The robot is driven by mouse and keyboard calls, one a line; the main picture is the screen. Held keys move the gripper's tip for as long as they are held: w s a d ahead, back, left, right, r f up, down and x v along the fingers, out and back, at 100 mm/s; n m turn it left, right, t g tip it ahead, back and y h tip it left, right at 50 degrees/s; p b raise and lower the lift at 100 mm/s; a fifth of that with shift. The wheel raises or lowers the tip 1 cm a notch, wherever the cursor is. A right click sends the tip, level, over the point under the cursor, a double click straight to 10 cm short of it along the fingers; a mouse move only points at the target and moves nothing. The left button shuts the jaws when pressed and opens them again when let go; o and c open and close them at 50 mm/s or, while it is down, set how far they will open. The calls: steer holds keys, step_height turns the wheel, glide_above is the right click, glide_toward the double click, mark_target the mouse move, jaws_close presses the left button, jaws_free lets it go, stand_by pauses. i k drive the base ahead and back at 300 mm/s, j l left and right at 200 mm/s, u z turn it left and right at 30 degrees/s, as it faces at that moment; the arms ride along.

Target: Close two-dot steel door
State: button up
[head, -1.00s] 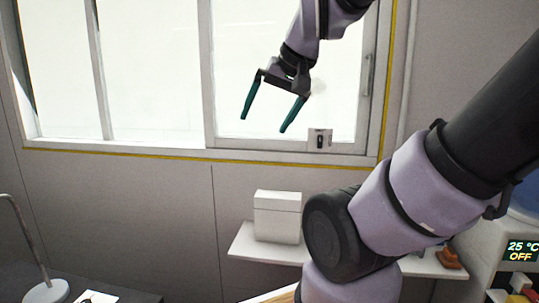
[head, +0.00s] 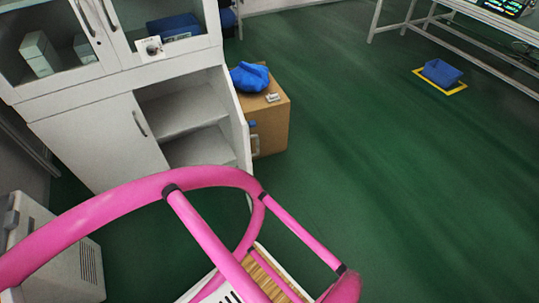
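A white cabinet (head: 150,80) stands at the left in the head view. Its lower right door (head: 237,122) stands open, swung out and seen nearly edge-on, with a handle (head: 256,145) on its outer face. The opening shows a shelf (head: 185,118) inside, with nothing visible on it. The lower left door (head: 95,135) is shut. I cannot make out two dots on any door. The bottom of the open door is partly hidden by the pink tubing in front. My gripper is not in view.
A cardboard box (head: 272,125) with a blue cloth (head: 249,77) on top stands right beside the open door. A grey-white unit (head: 60,245) is at the lower left. Green floor (head: 400,190) is clear to the right, up to a blue bin (head: 441,72) on a yellow-marked square.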

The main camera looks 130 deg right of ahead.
mark_target(246, 151)
steer(key=k+j+z, duration=0.1)
steer(key=k+z, duration=0.15)
steer(key=z, duration=0.2)
steer(key=k+z, duration=0.3)
steer(key=z, duration=0.15)
steer(key=k+l+z, duration=0.1)
steer(key=k+z, duration=0.15)
steer(key=z, duration=0.2)
steer(key=k+l+z, duration=0.2)
steer(key=k+l, duration=0.3)
steer(key=k+l+z, duration=0.25)
steer(key=k+l, duration=0.35)
steer(key=k+l+z, duration=0.2)
steer(key=k+l, duration=0.85)
steer(key=l, duration=0.25)
steer(key=k+l, duration=0.2)
steer(key=l, duration=0.15)
steer(key=i+j+z, duration=0.1)
steer(key=i, duration=0.2)
steer(key=i+j+z, duration=0.15)
steer(key=i, duration=0.15)
